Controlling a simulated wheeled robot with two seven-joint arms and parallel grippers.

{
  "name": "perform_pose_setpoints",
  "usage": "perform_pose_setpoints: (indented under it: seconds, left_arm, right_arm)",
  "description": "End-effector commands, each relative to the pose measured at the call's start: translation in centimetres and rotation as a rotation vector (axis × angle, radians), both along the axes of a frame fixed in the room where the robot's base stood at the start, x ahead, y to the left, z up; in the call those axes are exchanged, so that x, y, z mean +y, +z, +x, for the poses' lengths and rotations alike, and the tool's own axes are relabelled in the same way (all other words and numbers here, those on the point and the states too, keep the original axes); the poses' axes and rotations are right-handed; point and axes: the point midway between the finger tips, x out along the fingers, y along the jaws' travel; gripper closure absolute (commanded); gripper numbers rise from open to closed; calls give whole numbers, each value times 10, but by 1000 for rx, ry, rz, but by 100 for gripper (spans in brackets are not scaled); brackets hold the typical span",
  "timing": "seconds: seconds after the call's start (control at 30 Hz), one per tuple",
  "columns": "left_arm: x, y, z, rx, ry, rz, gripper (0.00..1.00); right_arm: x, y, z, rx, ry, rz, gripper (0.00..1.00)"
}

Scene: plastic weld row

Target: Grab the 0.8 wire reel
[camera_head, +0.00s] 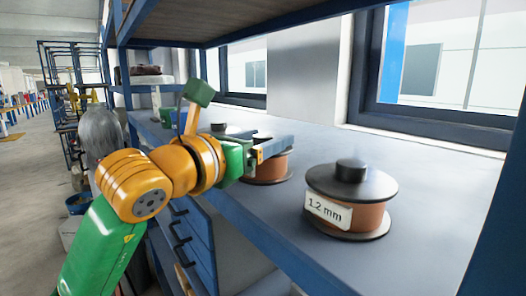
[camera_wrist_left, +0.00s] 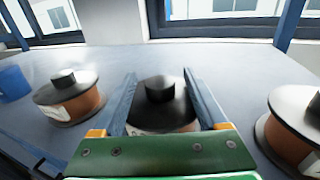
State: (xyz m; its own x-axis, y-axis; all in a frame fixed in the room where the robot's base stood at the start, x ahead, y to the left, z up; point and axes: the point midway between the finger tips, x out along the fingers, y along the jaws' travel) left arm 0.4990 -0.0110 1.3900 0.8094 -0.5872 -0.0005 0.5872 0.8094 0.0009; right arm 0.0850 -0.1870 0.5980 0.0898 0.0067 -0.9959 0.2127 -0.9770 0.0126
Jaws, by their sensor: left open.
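My left gripper (camera_head: 276,148) is open over the shelf, and its fingers also show in the left wrist view (camera_wrist_left: 159,76). A wire reel with a black top and copper-coloured winding (camera_head: 270,170) stands upright between or just below the fingers. In the left wrist view its black top and knob (camera_wrist_left: 160,98) sit between the two fingers. Its label is not readable, so I cannot tell whether it is the 0.8 reel. A reel labelled 1.2 mm (camera_head: 350,200) stands to the right, apart from the gripper. My right gripper is not in view.
Another reel (camera_wrist_left: 68,98) stands left of the gripper in the left wrist view, its label unreadable. A blue cup (camera_wrist_left: 12,82) is farther left. A blue post (camera_head: 500,215) bounds the right side, and an upper shelf (camera_head: 230,22) hangs above. Bare shelf lies between the reels.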

Motion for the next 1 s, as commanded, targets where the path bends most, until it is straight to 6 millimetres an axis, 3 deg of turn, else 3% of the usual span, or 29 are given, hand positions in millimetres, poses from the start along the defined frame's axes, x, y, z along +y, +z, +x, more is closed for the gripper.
perform_pose_setpoints:
  seconds: [0.03, 0.3, 1.0]
  left_arm:
    - [0, 0, 0, 0, 0, 0, 27]
    - [0, 0, 0, 1, 0, -1, 100]
    - [0, -1, 0, 2, 0, -1, 100]
  right_arm:
    - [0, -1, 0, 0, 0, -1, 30]
    - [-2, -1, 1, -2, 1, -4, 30]
    - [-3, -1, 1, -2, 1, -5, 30]
